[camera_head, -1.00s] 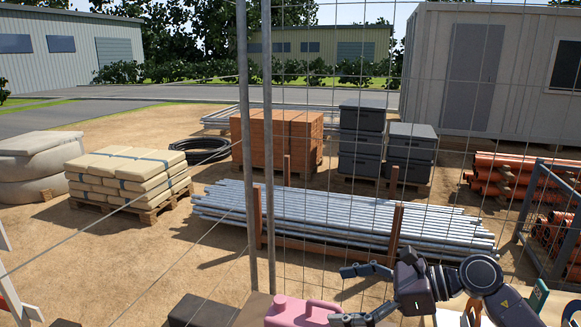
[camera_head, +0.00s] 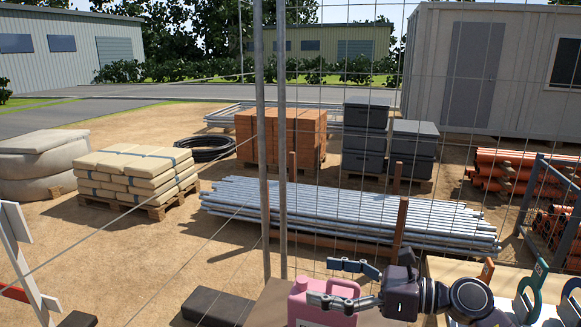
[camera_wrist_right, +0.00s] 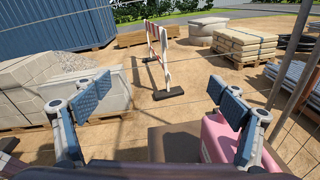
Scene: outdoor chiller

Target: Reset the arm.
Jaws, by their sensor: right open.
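My right gripper (camera_head: 333,282) is at the lower right of the head view, its fingers pointing left and spread apart. In the right wrist view the open gripper (camera_wrist_right: 165,98) has nothing between its padded fingers. A pink jug (camera_head: 304,308) with a handle stands under and behind the fingers in the head view; the lower finger covers part of it. In the right wrist view the jug (camera_wrist_right: 215,136) is at the right, partly hidden by the right finger. I cannot tell whether they touch. My left gripper is in neither view.
A wire fence with grey posts (camera_head: 262,150) stands just beyond the gripper. Coloured-handled items (camera_head: 530,285) sit in a tray at the right. A dark block (camera_head: 217,306) lies left of the jug. A red-white barrier (camera_wrist_right: 158,55) and bare ground show in the wrist view.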

